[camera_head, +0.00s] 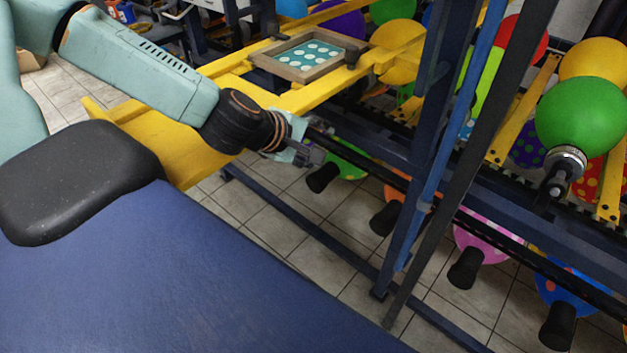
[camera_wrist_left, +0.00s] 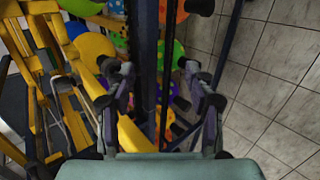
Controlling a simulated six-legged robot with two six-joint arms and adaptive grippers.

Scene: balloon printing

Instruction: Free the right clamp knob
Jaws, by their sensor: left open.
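The right clamp knob (camera_head: 351,56) is a small dark knob at the right edge of a wooden printing frame (camera_head: 284,73). The frame holds a teal screen with white dots and rests on a yellow support. A second dark knob (camera_head: 278,37) sits at its far left edge. My left gripper (camera_head: 314,153) is below and in front of the frame, clearly apart from the knob. In the left wrist view its two fingers (camera_wrist_left: 159,70) are spread, with nothing held between them. I cannot make out the knob in that view. My right gripper is in neither view.
A dark rail (camera_head: 375,176) runs close by my left gripper. Blue uprights (camera_head: 441,150) stand to its right. Coloured balloons on black holders, including a green balloon (camera_head: 581,115), line the machine. A blue padded surface (camera_head: 180,285) fills the lower left. Tiled floor shows below.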

